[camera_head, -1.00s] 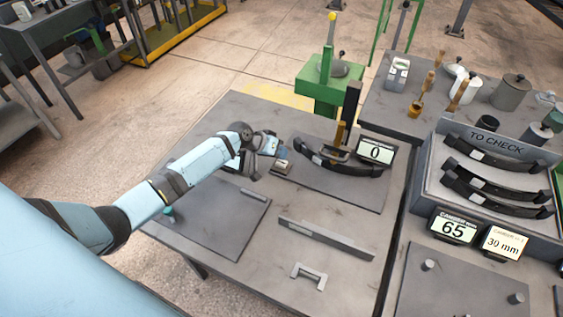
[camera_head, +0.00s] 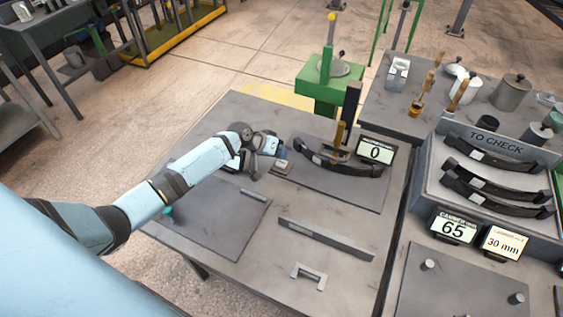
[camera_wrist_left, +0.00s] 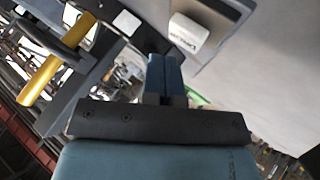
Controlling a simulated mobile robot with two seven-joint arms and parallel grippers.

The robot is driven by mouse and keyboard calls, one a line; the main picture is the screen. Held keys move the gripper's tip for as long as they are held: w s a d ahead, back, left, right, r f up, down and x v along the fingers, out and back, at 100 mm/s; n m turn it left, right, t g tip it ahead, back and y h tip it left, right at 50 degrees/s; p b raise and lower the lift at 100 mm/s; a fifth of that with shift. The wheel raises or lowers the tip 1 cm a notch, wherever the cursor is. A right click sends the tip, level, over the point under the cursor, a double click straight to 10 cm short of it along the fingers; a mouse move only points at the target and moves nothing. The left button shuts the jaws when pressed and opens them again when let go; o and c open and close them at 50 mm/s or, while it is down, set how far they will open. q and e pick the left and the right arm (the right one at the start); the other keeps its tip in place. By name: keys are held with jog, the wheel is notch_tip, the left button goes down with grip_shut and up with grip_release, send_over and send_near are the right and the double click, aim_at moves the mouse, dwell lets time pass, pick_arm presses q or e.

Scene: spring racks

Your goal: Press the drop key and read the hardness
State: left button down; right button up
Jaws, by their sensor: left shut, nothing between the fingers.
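My left gripper (camera_head: 281,153) is shut and empty. It is over the near left part of the tester plate, close to a small pale block, which looks like the drop key (camera_head: 283,167). The wrist view shows the shut blue fingers (camera_wrist_left: 165,75) and a white key with dark lettering (camera_wrist_left: 187,33) just beyond them; I cannot tell whether they touch. The hardness display (camera_head: 375,153) reads 0. A dark curved leaf spring (camera_head: 350,169) lies beneath the tester's dark column (camera_head: 352,103) and yellow tube (camera_head: 340,132). My right gripper is out of view.
On the right, a "TO CHECK" rack (camera_head: 428,180) holds several dark springs. Two signs before it read 65 (camera_head: 454,228) and 30 mm (camera_head: 502,243). A grey bar (camera_head: 325,238) and a handle-shaped bracket (camera_head: 308,275) lie on the table's near part.

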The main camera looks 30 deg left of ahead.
pick_arm(q)
jog(key=shift+f, duration=0.15)
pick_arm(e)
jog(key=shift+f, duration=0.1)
pick_arm(q)
jog(key=shift+f+b, duration=0.3)
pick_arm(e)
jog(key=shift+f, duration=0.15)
pick_arm(q)
jog(key=shift+f+b, duration=0.4)
jog(key=shift+f, duration=0.15)
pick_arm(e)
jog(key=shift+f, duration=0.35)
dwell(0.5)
pick_arm(q)
jog(key=shift+r+p, duration=0.6)
jog(key=shift+r, duration=0.05)
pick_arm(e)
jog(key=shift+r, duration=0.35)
pick_arm(q)
jog(key=shift+r, duration=0.3)
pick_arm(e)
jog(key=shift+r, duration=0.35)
